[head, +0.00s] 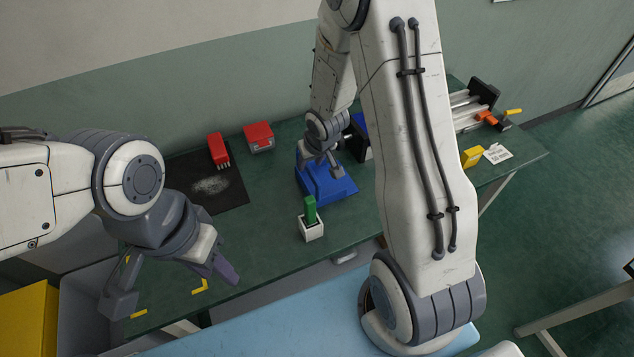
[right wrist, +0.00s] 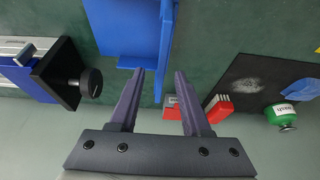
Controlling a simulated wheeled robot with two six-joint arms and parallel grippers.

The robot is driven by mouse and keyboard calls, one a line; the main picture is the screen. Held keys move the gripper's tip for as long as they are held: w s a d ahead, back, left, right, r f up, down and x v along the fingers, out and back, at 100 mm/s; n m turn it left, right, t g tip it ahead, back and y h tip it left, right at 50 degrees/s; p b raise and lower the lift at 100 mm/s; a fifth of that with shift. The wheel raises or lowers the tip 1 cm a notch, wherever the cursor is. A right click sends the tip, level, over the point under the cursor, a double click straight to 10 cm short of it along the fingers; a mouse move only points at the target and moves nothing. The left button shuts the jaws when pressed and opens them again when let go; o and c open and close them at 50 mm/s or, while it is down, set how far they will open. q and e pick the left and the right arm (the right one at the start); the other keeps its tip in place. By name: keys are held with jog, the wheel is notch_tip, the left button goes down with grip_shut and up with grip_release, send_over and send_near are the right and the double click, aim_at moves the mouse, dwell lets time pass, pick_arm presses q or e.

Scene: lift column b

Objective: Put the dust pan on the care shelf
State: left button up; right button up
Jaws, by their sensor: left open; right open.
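The dust pan, apparently the blue piece (head: 325,187), lies on the green bench below my right gripper. In the right wrist view the dust pan (right wrist: 130,25) fills the top, with an upright edge reaching down between the fingers. My right gripper (head: 325,166) is open over the far side of the dust pan; its fingers (right wrist: 159,75) stand apart on either side of that edge, and I cannot tell whether they touch it. My left gripper (head: 172,288) is open and empty over the bench's near left. I cannot make out which thing is the care shelf.
A black mat (head: 232,190) with pale dust, a red brush (head: 217,150) and a red box (head: 258,136) lie left of the pan. A white pot (head: 312,230) with a green item stands in front. A green container (right wrist: 281,115) shows beside the mat.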

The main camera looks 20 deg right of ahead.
aim_at(309, 166)
jog(key=shift+b+x, duration=0.5)
jog(key=shift+x, duration=1.7)
jog(key=shift+f, duration=0.3)
grip_shut()
